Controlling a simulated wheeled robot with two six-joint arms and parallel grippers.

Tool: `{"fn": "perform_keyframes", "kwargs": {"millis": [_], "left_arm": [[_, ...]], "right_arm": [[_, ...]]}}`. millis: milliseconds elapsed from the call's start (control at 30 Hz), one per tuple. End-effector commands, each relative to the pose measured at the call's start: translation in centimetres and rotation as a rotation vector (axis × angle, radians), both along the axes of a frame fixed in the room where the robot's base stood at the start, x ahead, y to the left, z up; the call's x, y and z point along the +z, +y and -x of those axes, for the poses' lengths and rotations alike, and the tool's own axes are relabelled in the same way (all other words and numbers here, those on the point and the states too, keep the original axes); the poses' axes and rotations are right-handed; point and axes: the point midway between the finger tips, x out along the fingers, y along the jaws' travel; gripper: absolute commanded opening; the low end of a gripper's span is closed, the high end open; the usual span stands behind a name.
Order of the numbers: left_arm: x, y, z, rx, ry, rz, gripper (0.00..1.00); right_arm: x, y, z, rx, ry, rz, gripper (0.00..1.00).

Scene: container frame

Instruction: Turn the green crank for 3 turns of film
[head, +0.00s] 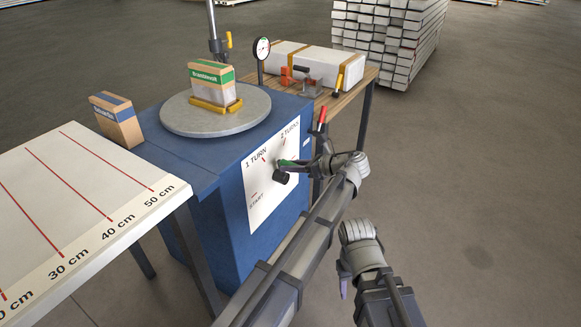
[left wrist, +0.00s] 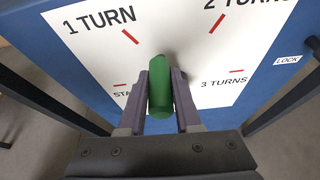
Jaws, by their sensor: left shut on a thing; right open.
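The green crank handle (left wrist: 160,92) stands out from a white dial panel (head: 262,193) on the front of a blue machine. My left gripper (head: 287,166) is shut on the handle, with one finger on each side of it in the left wrist view. Red marks for START, 1 TURN, 2 TURNS and 3 TURNS ring the dial. Which mark the crank points at is hard to tell. My right gripper (head: 344,280) is open and empty, low in front of the machine.
A round grey turntable (head: 207,122) on the machine carries a green-labelled box (head: 212,80). A blue-labelled box (head: 117,119) stands at the left. A measuring table (head: 87,180) fills the lower left. A red-tipped lever (head: 322,118) stands close beside the left gripper. The floor at right is clear.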

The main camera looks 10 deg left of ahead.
Motion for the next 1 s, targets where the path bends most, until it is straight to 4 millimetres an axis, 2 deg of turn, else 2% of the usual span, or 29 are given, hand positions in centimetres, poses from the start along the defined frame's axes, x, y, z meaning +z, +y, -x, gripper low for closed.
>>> {"fn": "perform_keyframes", "kwargs": {"millis": [300,333,567,1000], "left_arm": [[-0.09,-0.14,-0.11,-0.003,-0.001,0.004,0.00],[-0.09,-0.14,-0.11,-0.003,-0.001,0.004,0.34],[-0.04,-0.08,-0.03,-0.001,-0.001,0.003,0.60],[0.42,-0.09,0.11,0.001,0.000,0.001,0.62]], "right_arm": [[-0.02,0.00,0.00,0.000,0.000,0.000,0.50],[-0.02,0.00,0.00,0.000,0.000,0.000,0.50],[-0.01,0.00,0.00,0.000,0.000,0.000,0.50],[0.44,0.00,0.00,-0.001,0.000,0.000,0.50]]}}
